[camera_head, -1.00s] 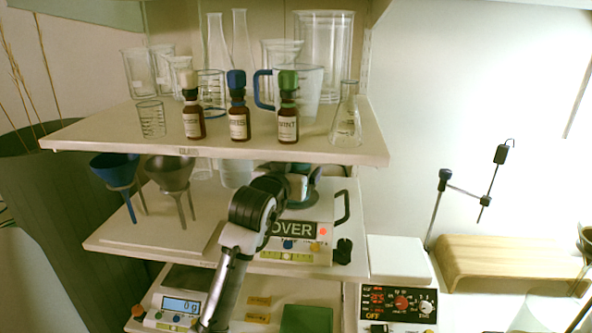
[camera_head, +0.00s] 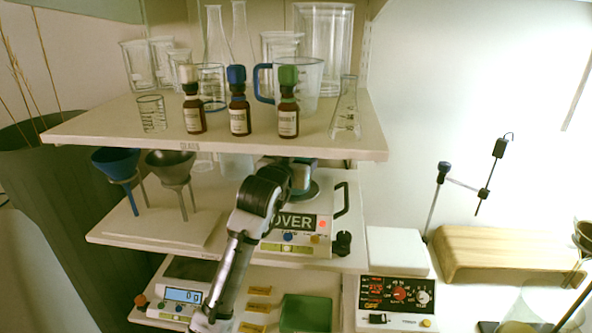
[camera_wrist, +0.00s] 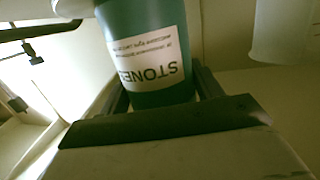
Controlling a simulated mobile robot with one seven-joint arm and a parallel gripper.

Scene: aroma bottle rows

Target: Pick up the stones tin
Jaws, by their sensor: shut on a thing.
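The stones tin (camera_wrist: 148,45) is a teal cylinder with a white label reading STONES, upside down in the wrist view. My gripper (camera_wrist: 162,92) is shut on it, with one finger on each side. In the head view the tin (camera_head: 301,178) shows partly behind my arm, at the middle shelf under the upper shelf's edge. It is above the round plate (camera_head: 304,194) of a device with an OVER sign; I cannot tell whether it is clear of the plate.
Three brown bottles (camera_head: 240,118) stand along the upper shelf (camera_head: 270,149) front, with glassware behind. A blue funnel (camera_head: 117,163) and a grey funnel (camera_head: 170,165) stand left of my arm. A scale (camera_head: 180,297) and a green tray (camera_head: 306,313) are below.

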